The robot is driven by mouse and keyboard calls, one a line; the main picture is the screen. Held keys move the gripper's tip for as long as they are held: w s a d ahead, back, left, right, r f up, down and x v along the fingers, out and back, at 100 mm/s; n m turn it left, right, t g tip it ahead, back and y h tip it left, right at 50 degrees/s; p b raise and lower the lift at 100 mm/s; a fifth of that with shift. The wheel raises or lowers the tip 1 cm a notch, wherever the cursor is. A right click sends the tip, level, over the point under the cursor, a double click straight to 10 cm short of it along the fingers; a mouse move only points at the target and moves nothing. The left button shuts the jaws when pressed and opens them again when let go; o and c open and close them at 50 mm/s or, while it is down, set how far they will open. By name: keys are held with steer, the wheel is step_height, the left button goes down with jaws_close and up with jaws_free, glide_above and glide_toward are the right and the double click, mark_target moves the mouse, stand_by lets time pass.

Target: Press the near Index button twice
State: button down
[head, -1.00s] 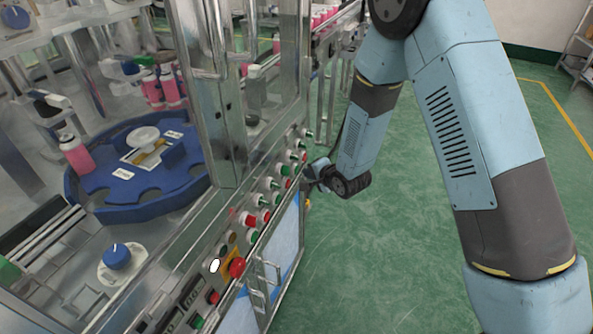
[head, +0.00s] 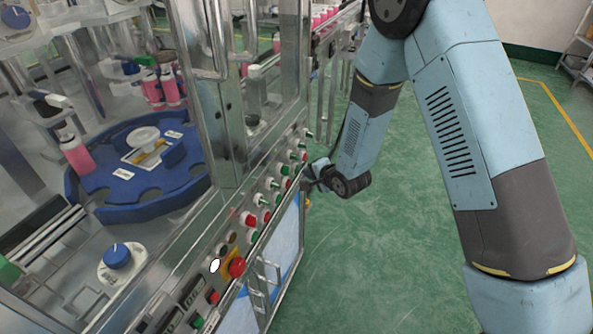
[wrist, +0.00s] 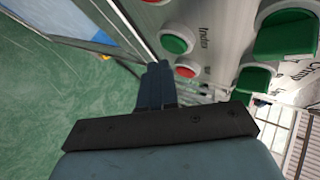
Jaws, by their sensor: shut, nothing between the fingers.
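A green round button (wrist: 177,39) in a white ring sits beside the printed word Index on the panel in the wrist view. A red button (wrist: 186,71) is just beside it. My gripper (wrist: 158,68) is shut and empty, its dark fingers pointing toward the panel close to these two buttons; I cannot tell whether it touches. In the head view my gripper (head: 309,172) is at the far right part of the button panel, partly hidden by my wrist.
The machine's sloped panel (head: 211,242) carries several red and green buttons and a red emergency knob (head: 237,267) on yellow. A metal handle (head: 262,285) sticks out below. A blue turntable (head: 110,212) is inside the machine. The green floor to the right is clear.

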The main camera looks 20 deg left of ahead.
steer(key=shift+a, duration=0.15)
steer(key=shift+a+r, duration=0.1)
steer(key=shift+a, duration=0.15)
steer(key=shift+a, duration=0.4)
stand_by(1.2)
steer(key=shift+d, duration=0.9)
steer(key=shift+s+d, duration=0.2)
steer(key=shift+d, duration=2.2)
